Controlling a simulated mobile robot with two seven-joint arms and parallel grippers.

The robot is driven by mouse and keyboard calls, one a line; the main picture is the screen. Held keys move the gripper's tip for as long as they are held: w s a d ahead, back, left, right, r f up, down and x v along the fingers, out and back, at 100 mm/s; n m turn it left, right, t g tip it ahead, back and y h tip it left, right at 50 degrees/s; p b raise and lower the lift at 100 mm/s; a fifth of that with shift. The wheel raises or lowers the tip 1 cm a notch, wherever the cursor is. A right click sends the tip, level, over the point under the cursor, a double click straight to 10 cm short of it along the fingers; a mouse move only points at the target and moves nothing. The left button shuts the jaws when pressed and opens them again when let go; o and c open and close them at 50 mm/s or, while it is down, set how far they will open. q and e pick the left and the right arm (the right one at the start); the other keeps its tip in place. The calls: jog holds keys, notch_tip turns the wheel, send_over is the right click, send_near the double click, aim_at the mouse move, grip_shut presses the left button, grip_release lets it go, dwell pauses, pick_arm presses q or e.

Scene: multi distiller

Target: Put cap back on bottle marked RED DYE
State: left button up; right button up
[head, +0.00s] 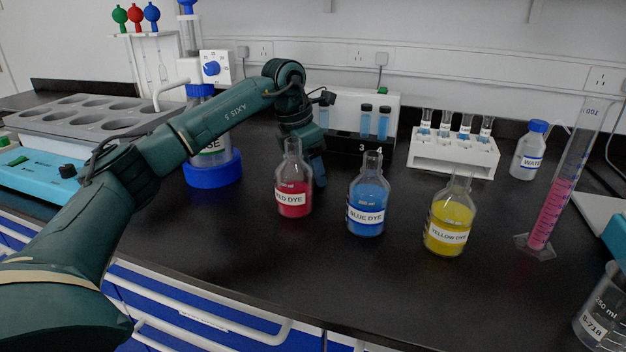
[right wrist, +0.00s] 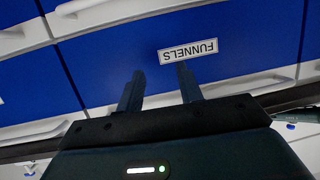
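The RED DYE bottle (head: 293,190) stands upright on the black bench, holding red liquid, with no cap on its neck. No loose cap can be made out in either view. My left arm reaches across the bench from the left, and its gripper (head: 318,170) points down just behind and to the right of the RED DYE bottle. Its fingertips are partly hidden, so I cannot tell whether it is open or holds anything. My right gripper (right wrist: 160,84) is open and empty in the right wrist view, in front of blue drawers, one with a FUNNELS label (right wrist: 188,51).
An uncapped BLUE DYE bottle (head: 367,205) and YELLOW DYE bottle (head: 449,225) stand to the right. Behind are a vial stand (head: 345,105) and a white test tube rack (head: 453,155). A graduated cylinder (head: 560,190) stands further right. The front middle of the bench is clear.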

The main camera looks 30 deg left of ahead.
pick_arm(q)
jog(key=shift+f, duration=0.2)
jog(key=shift+c, duration=0.5)
pick_arm(e)
jog(key=shift+a+f, duration=0.1)
pick_arm(q)
jog(key=shift+r, duration=0.1)
jog(key=c, duration=1)
jog(key=shift+o, duration=0.2)
